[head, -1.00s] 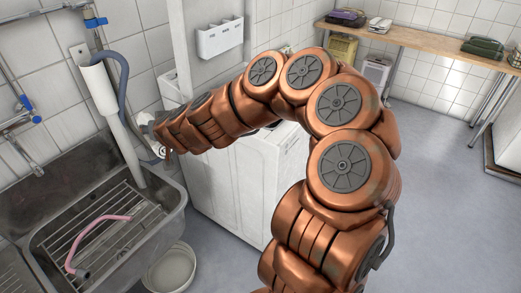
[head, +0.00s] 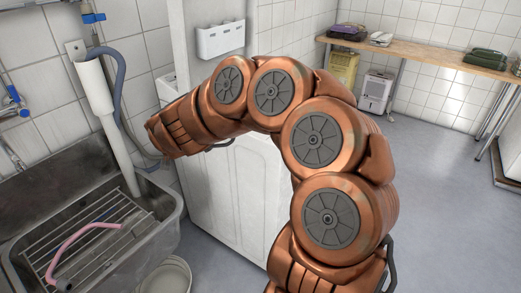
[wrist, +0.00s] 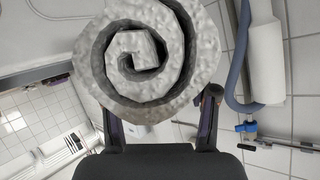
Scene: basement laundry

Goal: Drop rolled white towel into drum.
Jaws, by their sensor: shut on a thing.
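The rolled white towel (wrist: 150,92) shows end-on as a spiral in the wrist view, filling the upper middle. My gripper (wrist: 159,103) has a finger on each side of its lower part and is shut on it. In the head view the gripper and towel are hidden behind my copper arm. A white machine (head: 228,200) stands behind the arm, right of the sink. Its top is mostly covered by the arm, and no drum opening can be made out in any view.
A metal sink (head: 165,222) with a rack and a pink hose (head: 75,243) is at left, under a white pipe (head: 97,95) and a blue-grey hose. A white basin (head: 172,276) sits below. A wooden table (head: 425,47) stands at the back right. The floor at right is clear.

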